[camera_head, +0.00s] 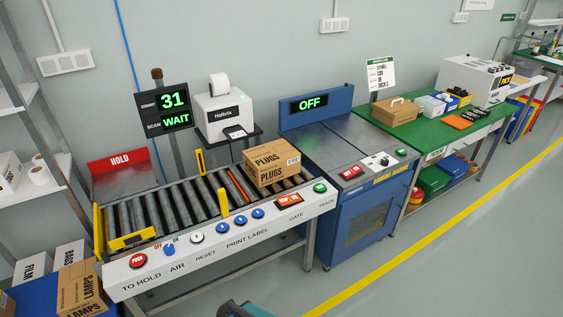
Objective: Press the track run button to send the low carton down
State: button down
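A brown carton marked PLUGS (262,177) sits on the right part of the roller track (150,209). The white control panel (225,240) runs along the track's front edge. A green button (320,188) is at the panel's right end, by the word TRACK. Red-orange switches (289,202) are beside it, by the word GATE. My gripper is not in view, so nothing of mine is seen touching the carton or the buttons.
Yellow posts (223,203) stand at the track. A display (168,111) reads 31 and WAIT. The blue machine (360,223) right of the track shows OFF (309,104). A LAMPS carton (81,288) is at lower left. Floor (440,250) at lower right is clear.

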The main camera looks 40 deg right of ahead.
aim_at(319, 188)
jog(key=z, duration=4)
jog(key=i, duration=0.05)
jog(key=u, duration=3)
